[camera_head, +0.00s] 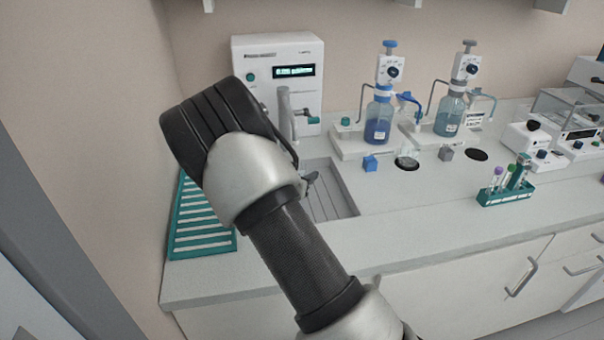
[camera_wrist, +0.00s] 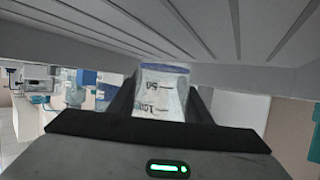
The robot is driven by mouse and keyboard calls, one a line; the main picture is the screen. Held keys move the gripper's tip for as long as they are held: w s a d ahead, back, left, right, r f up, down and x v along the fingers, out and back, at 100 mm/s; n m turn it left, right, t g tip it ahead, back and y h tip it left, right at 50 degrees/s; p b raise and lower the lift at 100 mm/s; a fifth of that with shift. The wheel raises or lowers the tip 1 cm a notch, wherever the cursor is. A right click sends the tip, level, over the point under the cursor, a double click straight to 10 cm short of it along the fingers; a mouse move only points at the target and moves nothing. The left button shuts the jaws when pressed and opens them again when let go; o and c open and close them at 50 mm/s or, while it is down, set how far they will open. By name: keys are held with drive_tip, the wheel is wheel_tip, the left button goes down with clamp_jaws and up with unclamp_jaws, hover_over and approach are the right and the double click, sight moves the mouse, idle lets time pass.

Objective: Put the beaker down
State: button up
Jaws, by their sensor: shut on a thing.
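The beaker (camera_wrist: 163,92) is clear with printed volume marks and a blue line along its upper edge in the wrist view. My gripper (camera_wrist: 162,104) is shut on it, with a dark finger on either side. A pale grooved surface fills the top of that view, close to the beaker; I cannot tell whether they touch. In the head view my arm covers the beaker and most of the gripper, by the sink with its grooved floor (camera_head: 333,202).
A tap (camera_head: 285,105) and a white machine (camera_head: 312,50) stand behind the sink. A teal rack (camera_head: 203,242) lies left of it. Two bottle dispensers (camera_head: 378,118) (camera_head: 449,115), small cubes and a tube rack (camera_head: 505,196) stand to the right. The front counter strip is clear.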

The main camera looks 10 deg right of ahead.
drive_tip(key=shift+f, duration=0.35)
drive_tip(key=o, duration=1.1)
drive_tip(key=shift+r, duration=0.55)
drive_tip(key=p+v, duration=0.2)
drive_tip(key=v, duration=1)
drive_tip(key=s+a+r+n+y, duration=0.1)
drive_tip(key=s+a+r+y, duration=0.15)
drive_tip(key=r, duration=0.25)
drive_tip(key=s+a+r+n+y, duration=0.1)
drive_tip(key=s+r+n+y, duration=0.1)
drive_tip(key=r+y, duration=0.3)
drive_tip(key=s+a+r+n+y, duration=0.1)
drive_tip(key=s+a+r+y, duration=0.15)
drive_tip(key=r, duration=0.35)
drive_tip(key=s+d+n+g, duration=0.1)
drive_tip(key=s+d, duration=0.2)
drive_tip(key=s, duration=0.5)
drive_tip(key=s+d+r+n+g+h, duration=0.1)
drive_tip(key=s+d, duration=0.3)
drive_tip(key=s, duration=0.4)
drive_tip(key=s+d+r+n+g+h, duration=0.1)
drive_tip(key=s+d+g, duration=0.2)
drive_tip(key=s, duration=0.6)
drive_tip(key=shift+d, duration=0.25)
